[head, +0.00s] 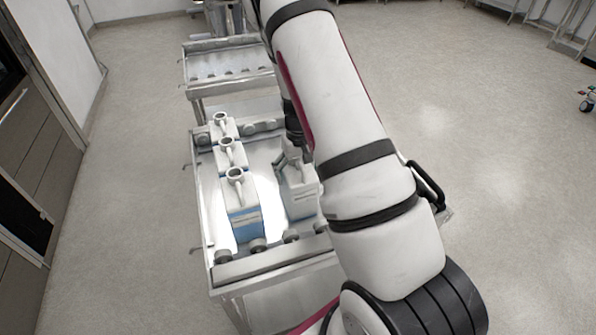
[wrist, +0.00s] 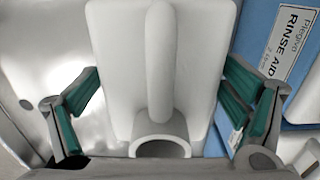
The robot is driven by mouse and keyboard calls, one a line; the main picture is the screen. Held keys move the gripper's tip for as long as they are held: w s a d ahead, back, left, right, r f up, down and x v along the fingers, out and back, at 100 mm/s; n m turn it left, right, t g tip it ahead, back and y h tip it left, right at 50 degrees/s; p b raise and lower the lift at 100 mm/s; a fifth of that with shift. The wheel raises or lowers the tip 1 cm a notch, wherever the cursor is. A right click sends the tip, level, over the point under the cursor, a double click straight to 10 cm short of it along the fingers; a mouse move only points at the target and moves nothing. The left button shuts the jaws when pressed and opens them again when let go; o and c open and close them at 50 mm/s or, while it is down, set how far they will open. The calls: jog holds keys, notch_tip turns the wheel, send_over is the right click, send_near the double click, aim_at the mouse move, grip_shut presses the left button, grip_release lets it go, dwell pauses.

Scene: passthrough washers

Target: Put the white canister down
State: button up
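The white canister (head: 300,197) stands on the near cart, to the right of a row of similar canisters. Its top, with a long raised handle and a round opening, fills the middle of the wrist view (wrist: 120,60). My gripper (head: 291,157) is just over it, pointing down. In the wrist view its green-padded fingers (wrist: 163,85) are spread wide, one on each side of the canister top. They look apart from the handle; whether they touch the canister's sides is hard to tell. The arm hides part of the canister in the head view.
A blue-sided canister (head: 245,222), labelled RINSE AID in the wrist view (wrist: 285,45), stands close by on the left in the head view, with others behind. The metal cart (head: 275,266) has a raised rim. A second cart (head: 230,64) stands behind. Open floor lies right.

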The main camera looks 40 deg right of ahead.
dwell(0.3)
notch_tip(320, 180, up, 12)
jog(key=shift+r+b, duration=0.1)
jog(key=shift+b, duration=0.25)
jog(key=s+a+r+n+t+y, duration=0.1)
jog(key=s+a+r, duration=0.3)
jog(key=a+r, duration=0.3)
jog(key=s+a+r+t, duration=0.1)
jog(key=s+a+r, duration=0.3)
jog(key=r, duration=0.5)
jog(key=s+a+r+t, duration=0.1)
jog(key=s+a+r, duration=0.1)
jog(key=s, duration=0.3)
jog(key=s+a+r+n+t, duration=0.1)
jog(key=s+a+r, duration=0.1)
jog(key=s, duration=0.3)
jog(key=s+a+r+n+t+h, duration=0.1)
jog(key=s+a+r, duration=0.1)
jog(key=s+a, duration=0.2)
jog(key=shift+s+r, duration=0.25)
jog(key=shift+s, duration=0.75)
